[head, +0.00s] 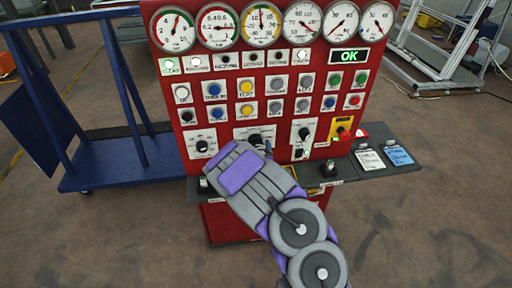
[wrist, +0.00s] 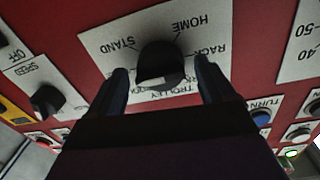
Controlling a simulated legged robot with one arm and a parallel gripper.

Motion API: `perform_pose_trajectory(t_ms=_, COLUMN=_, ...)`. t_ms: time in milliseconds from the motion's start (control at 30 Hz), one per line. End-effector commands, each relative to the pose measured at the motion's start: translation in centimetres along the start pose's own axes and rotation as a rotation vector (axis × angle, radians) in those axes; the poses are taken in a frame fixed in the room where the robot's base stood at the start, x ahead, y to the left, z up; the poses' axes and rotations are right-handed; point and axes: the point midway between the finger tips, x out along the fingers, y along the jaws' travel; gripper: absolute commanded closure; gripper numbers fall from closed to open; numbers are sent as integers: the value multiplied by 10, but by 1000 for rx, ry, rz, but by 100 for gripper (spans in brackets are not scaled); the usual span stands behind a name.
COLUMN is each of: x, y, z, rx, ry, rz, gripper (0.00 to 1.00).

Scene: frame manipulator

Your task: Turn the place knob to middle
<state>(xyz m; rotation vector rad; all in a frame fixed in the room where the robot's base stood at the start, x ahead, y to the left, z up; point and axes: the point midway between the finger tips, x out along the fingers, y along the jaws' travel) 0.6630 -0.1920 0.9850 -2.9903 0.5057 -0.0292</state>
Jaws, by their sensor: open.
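The place knob (wrist: 160,62) is a black rotary knob on a white label plate (wrist: 110,42) in the wrist view. The plate appears upside down there, with STAND, HOME, RACK and TROLLEY readable around the knob. A pale mark shows on the knob's lower side. My gripper (wrist: 163,82) is open, one dark finger on each side of the knob; I cannot tell if either touches it. In the head view, my gripper (head: 264,148) is at the red panel's lower middle and partly hides the knob (head: 255,139).
The red panel (head: 275,70) carries gauges, buttons and a green OK display (head: 349,56). A speed knob (wrist: 47,101) sits beside the place plate. A grey ledge (head: 345,175) juts below. A blue cart (head: 120,160) stands left; floor in front is open.

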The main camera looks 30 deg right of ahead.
Motion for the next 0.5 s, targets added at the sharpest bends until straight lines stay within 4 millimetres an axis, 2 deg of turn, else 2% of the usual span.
perform_pose_trajectory(t_ms=367, x=5, y=-1, z=0, rx=0, ry=-2, rz=-1, gripper=17)
perform_pose_trajectory(t_ms=500, x=5, y=-1, z=0, rx=0, ry=-1, rz=-1, gripper=29)
